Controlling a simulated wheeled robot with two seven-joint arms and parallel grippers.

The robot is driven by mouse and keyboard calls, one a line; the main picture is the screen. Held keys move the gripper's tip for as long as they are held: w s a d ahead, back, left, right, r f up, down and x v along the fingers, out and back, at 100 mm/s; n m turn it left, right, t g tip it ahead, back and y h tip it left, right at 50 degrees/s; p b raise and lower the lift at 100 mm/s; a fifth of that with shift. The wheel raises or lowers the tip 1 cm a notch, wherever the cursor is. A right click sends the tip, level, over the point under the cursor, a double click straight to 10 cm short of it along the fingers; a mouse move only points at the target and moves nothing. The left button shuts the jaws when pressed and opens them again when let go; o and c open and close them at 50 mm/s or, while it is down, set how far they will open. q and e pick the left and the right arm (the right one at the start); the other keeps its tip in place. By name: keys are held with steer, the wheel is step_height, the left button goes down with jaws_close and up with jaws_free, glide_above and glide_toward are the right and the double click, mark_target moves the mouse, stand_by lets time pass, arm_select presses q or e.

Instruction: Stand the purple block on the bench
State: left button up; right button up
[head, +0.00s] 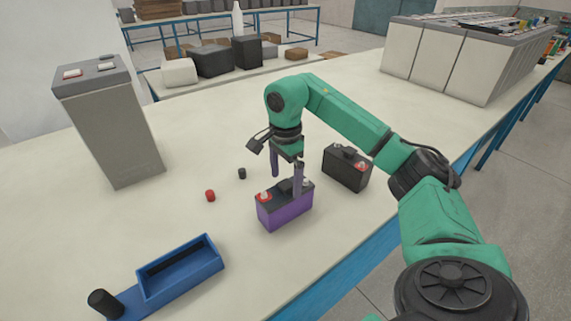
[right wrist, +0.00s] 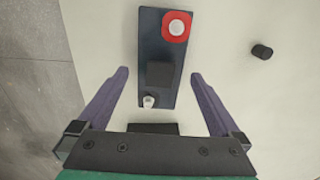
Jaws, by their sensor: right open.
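The purple block (head: 284,211) is a battery-like box with purple sides and a black top. It sits upright on the pale bench (head: 215,135), terminals up. In the right wrist view its dark top (right wrist: 152,90) lies between the fingers, with a red-ringed terminal at the far end and a pale one at the near end. My right gripper (head: 287,183) is open over the block, one finger in front of its top in the head view. The fingers (right wrist: 159,75) show gaps on both sides of the block. My left gripper is not in view.
A black battery (head: 346,170) stands close by at the right. A red cap (head: 210,196) and a black cap (head: 242,173) lie to the left. A blue tray (head: 215,259) is at the front left; a grey box (head: 118,135) stands behind. Large cells (head: 440,62) stand at the back right.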

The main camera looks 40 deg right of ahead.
step_height(320, 180, up, 6)
steer(key=shift+r+p, duration=0.15)
steer(key=shift+p, duration=0.5)
